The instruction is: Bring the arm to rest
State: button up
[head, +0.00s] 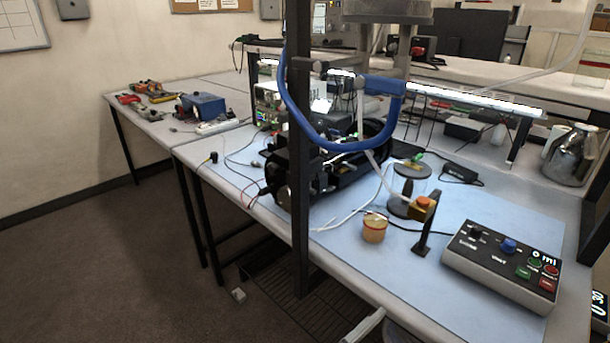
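I cannot make out my gripper or arm in the head view.
A black machine (325,165) stands on the bench behind a dark upright post (299,180). A thick blue hose (340,145) loops over it. Cables cross the mat. A metal jug (570,155) stands at the right. Open floor (110,240) lies at the left.

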jog(key=w+a+f+m+t+y, duration=0.3)
jog(key=w+a+t+y, duration=0.15)
jog(key=a+y, duration=0.35)
jog(key=s+a+f+m+g+y, duration=0.1)
jog(key=s+f+m+y, duration=0.45)
jog(key=s+y, duration=0.25)
jog(key=s+d+r+m, duration=0.1)
jog(key=s+d+m, duration=0.3)
jog(key=s, duration=0.4)
jog(key=s+d+r+m+h, duration=0.1)
jog(key=s+d+r+m, duration=0.1)
jog(key=s+d+m, duration=0.3)
jog(key=s+d+r+m+h, duration=0.1)
jog(key=s+d+r+m, duration=0.1)
jog(key=s+d+m, duration=0.3)
jog(key=s+m, duration=0.3)
jog(key=s, duration=0.4)
jog(key=shift+r, duration=0.2)
